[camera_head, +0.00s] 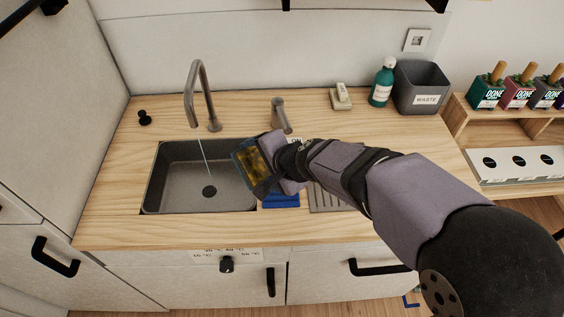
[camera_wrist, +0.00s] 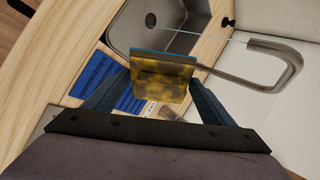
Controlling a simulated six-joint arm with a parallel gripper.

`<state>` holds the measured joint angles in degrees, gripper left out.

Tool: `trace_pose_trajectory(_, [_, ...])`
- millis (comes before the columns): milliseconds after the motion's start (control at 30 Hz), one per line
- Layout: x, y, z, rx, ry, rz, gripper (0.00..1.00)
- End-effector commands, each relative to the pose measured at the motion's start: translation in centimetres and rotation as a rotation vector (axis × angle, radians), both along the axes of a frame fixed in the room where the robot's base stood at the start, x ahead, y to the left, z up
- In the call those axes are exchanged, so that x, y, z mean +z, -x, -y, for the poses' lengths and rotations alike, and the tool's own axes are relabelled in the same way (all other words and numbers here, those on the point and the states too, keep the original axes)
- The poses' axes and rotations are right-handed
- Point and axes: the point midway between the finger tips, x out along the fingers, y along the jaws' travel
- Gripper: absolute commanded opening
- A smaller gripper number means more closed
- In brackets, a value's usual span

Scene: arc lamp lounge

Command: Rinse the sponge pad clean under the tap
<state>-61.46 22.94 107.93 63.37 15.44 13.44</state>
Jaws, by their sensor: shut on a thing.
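My gripper (camera_wrist: 160,85) is shut on the sponge pad (camera_wrist: 163,78), which is blue at the edge and stained yellow-brown across its face. In the head view the sponge pad (camera_head: 256,165) is held at the right edge of the sink (camera_head: 165,185), to the right of the water. The tap (camera_head: 205,95) stands behind the sink, and a thin stream of water (camera_head: 204,155) runs from its spout into the basin. The tap also shows at the right in the wrist view (camera_wrist: 275,70). The drain (camera_head: 209,191) is a dark round hole.
A blue ribbed mat (camera_head: 281,200) and a grey ribbed drainer (camera_head: 328,203) lie right of the sink, partly under my arm. A short grey fixture (camera_head: 280,114), a green bottle (camera_head: 382,84) and a waste bin (camera_head: 421,90) stand behind. The counter left of the sink is mostly clear.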

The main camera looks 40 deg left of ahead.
Motion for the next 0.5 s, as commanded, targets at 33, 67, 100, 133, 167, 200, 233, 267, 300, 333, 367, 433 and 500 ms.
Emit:
trace_pose_trajectory(33, [0.0,0.2,-0.2,0.001,-0.003,-0.002,0.49])
trace_pose_trajectory(67, [0.0,0.3,-0.2,0.001,-0.004,-0.001,0.49])
trace_pose_trajectory(100, [0.0,0.3,-0.3,0.001,-0.005,-0.001,0.49])
trace_pose_trajectory(133, [0.0,0.3,-0.3,0.000,-0.005,-0.002,0.49])
trace_pose_trajectory(167, [0.1,0.3,-0.3,0.000,-0.005,-0.002,0.49])
trace_pose_trajectory(200, [0.1,0.3,-0.3,0.001,-0.005,-0.001,0.49])
trace_pose_trajectory(233, [0.1,0.3,-0.3,0.001,-0.004,-0.001,0.49])
trace_pose_trajectory(267, [0.0,0.3,-0.4,0.001,-0.004,-0.001,0.49])
trace_pose_trajectory(300, [0.0,0.4,-0.5,0.001,-0.004,-0.002,0.49])
trace_pose_trajectory(333, [0.0,0.4,-0.5,0.001,-0.004,-0.002,0.49])
trace_pose_trajectory(367, [0.0,0.4,-0.6,0.001,-0.003,-0.002,0.49])
trace_pose_trajectory(433, [0.0,0.5,-0.9,0.001,-0.004,-0.001,0.49])
trace_pose_trajectory(500, [0.0,0.7,-1.3,0.001,-0.004,-0.001,0.49])
